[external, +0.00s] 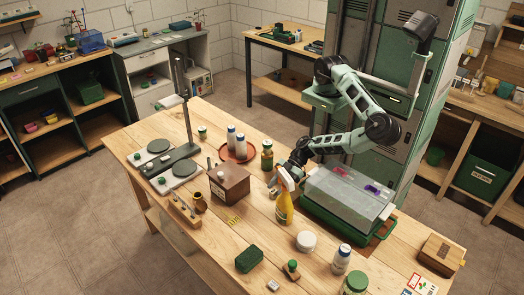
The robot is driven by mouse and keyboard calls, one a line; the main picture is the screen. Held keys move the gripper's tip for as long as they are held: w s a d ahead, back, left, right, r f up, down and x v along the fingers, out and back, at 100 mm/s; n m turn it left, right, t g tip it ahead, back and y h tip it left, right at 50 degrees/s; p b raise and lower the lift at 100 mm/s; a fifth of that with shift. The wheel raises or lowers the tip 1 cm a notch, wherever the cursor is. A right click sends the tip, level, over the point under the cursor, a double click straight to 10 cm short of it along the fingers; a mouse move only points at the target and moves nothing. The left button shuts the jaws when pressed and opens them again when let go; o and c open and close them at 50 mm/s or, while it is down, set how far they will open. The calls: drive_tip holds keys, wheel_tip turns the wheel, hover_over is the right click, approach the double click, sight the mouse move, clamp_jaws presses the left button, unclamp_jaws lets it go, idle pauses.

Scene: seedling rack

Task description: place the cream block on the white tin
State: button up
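The white tin (306,241) is a low, round, pale tin standing on the wooden table, in front of the green tray and right of the orange spray bottle. Nothing is seen on its top. I cannot make out the cream block with certainty. A small pale block (272,285) lies near the table's front edge and could be it, but it is too small to tell. My gripper (275,184) is low over the table, just left of and behind the spray bottle, which partly covers it. Its fingers are too small and too hidden to show whether they hold anything.
The spray bottle (284,207) stands close beside my gripper. A brown wooden box (229,185) is to the left, and a green tray with a clear lid (343,190) to the right. A green sponge-like block (249,259) and a white bottle (341,259) flank the tin.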

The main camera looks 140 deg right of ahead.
drive_tip(key=shift+r, duration=0.2)
drive_tip(key=shift+s, duration=0.3)
drive_tip(key=b+v, duration=0.1)
drive_tip(key=v, duration=0.3)
drive_tip(key=shift+s, duration=0.15)
drive_tip(key=p+v, duration=0.5)
drive_tip(key=v, duration=0.1)
drive_tip(key=shift+s+r+p, duration=0.2)
drive_tip(key=shift+r+p, duration=0.2)
drive_tip(key=shift+r, duration=0.05)
drive_tip(key=shift+o, duration=1.3)
drive_tip(key=shift+s, duration=0.25)
